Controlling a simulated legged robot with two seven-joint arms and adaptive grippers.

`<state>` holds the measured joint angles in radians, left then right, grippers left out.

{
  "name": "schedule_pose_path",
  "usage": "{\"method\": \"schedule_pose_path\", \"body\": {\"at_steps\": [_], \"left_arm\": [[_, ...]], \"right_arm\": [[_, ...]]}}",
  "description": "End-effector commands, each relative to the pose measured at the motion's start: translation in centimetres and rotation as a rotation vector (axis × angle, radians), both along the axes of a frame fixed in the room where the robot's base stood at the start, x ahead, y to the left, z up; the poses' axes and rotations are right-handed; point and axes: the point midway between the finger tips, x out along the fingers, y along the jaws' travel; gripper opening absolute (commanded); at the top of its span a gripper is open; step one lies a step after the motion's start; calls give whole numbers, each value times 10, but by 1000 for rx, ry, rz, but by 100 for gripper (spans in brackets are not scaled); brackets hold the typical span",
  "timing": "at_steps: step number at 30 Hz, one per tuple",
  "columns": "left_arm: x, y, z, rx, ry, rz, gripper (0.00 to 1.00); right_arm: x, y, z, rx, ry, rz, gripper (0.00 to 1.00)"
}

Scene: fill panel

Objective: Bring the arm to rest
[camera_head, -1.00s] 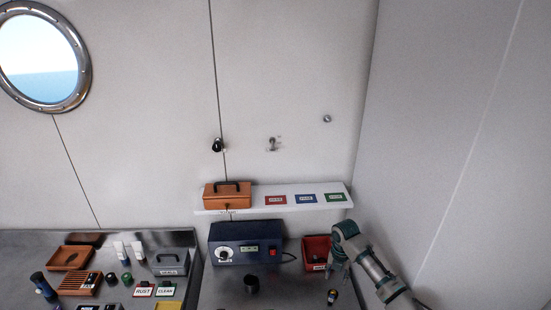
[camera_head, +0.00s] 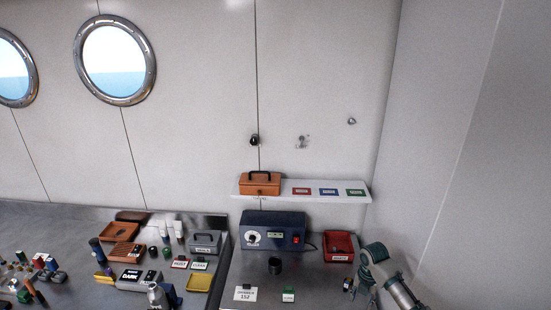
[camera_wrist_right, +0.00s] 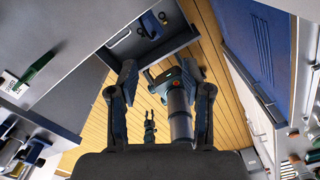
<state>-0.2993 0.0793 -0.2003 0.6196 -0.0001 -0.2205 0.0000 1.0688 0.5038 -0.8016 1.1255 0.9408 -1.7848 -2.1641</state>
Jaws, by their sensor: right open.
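My right arm reaches in at the lower right of the head view. Its gripper (camera_head: 368,292) is beside the bench, in front of the red bin, and small in this view. In the right wrist view the two fingers of my right gripper (camera_wrist_right: 165,88) stand wide apart. I see nothing held between them. Beyond the fingers are a grey jointed arm part and plank floor.
The steel bench (camera_head: 325,285) holds a blue device (camera_head: 272,237), a red bin (camera_head: 340,248) and a dark cup (camera_head: 275,266). A white shelf (camera_head: 300,181) carries an orange box (camera_head: 261,183). An open drawer (camera_wrist_right: 152,48) and plank floor (camera_wrist_right: 100,122) show in the wrist view.

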Motion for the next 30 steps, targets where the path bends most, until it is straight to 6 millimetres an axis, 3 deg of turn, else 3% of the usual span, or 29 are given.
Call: {"method": "schedule_pose_path", "body": {"at_steps": [8,17,20,24,30], "left_arm": [[4,0,0,-1,-7,0,38],[5,0,0,-1,-8,1,38],[2,0,0,0,-3,1,38],[-2,0,0,1,3,1,38],[-2,1,0,0,2,0,38]], "right_arm": [[-25,36,-49,12,0,-107,49],[-85,93,-115,69,-20,-366,49],[-118,116,-139,115,-26,-524,49],[-182,143,-167,207,-30,-885,49],[-263,141,-174,309,-32,-1453,49]]}}
